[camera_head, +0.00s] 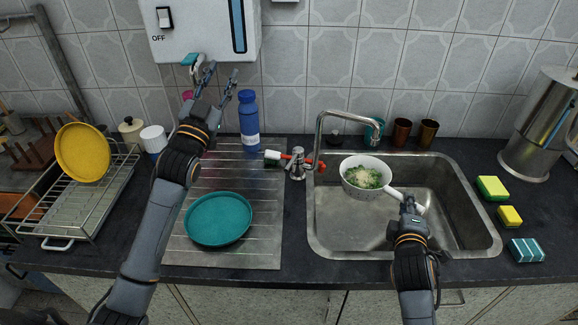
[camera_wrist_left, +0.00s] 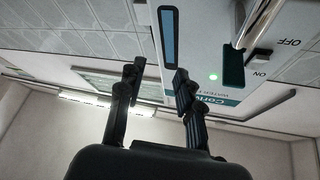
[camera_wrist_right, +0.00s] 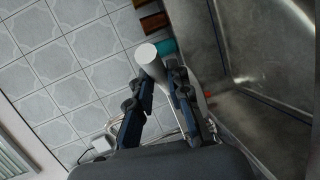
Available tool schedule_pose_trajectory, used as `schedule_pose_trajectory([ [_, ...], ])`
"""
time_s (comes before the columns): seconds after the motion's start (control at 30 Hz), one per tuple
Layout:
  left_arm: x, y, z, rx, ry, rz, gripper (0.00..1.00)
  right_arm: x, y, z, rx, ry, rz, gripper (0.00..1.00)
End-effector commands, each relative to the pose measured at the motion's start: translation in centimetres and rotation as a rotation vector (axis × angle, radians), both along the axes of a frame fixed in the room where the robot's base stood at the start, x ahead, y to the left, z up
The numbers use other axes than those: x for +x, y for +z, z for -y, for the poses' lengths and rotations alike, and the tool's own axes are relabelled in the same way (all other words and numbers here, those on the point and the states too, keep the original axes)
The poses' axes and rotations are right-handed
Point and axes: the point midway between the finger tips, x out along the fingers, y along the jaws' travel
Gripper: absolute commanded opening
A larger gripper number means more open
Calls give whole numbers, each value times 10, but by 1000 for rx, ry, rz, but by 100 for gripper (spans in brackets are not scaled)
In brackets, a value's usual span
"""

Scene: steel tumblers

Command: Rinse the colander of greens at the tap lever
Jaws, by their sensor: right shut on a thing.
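A white colander (camera_head: 362,182) with green leaves and pale bits in it is in the left part of the sink, near the curved steel tap (camera_head: 320,130). My right gripper (camera_head: 408,203) is shut on the colander's white handle; the handle end (camera_wrist_right: 150,58) shows between its fingers in the right wrist view. My left gripper (camera_head: 217,76) is raised, open and empty, just below the white wall unit. A small teal lever (camera_head: 191,60) hangs under that unit, left of my fingertips. In the left wrist view a dark green lever-like part (camera_wrist_left: 233,66) is right of the fingers.
A steel sink (camera_head: 455,235) holds the colander. A blue bottle (camera_head: 249,118), a red-handled brush (camera_head: 285,159) and a teal plate (camera_head: 218,219) are on the left. Cups (camera_head: 402,132) stand behind the sink; sponges (camera_head: 493,188) lie on the right. The white wall unit (camera_head: 205,30) has a switch.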

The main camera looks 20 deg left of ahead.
Motion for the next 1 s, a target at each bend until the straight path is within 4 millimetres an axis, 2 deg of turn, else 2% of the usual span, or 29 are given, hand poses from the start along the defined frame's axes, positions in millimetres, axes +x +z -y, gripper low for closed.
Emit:
schedule_pose_trajectory([
  [0.03,3,-27,15,-65,-29,-55,35,0,2,0,2,0,4,0],
  [0.2,6,-104,62,-275,-108,-226,35,0,2,0,2,0,4,0],
  [0.3,2,-139,89,-382,-141,-310,35,0,2,0,2,0,4,0],
  [0.4,-3,-165,110,-467,-164,-374,35,0,2,0,2,0,4,0],
  [0.6,-9,-191,131,-555,-183,-441,35,0,2,0,2,0,4,0],
  [0.77,-9,-208,133,-564,-184,-450,35,0,2,0,2,0,4,0],
  [1.0,-9,-256,133,-562,-182,-451,35,0,2,0,2,0,4,0],
])
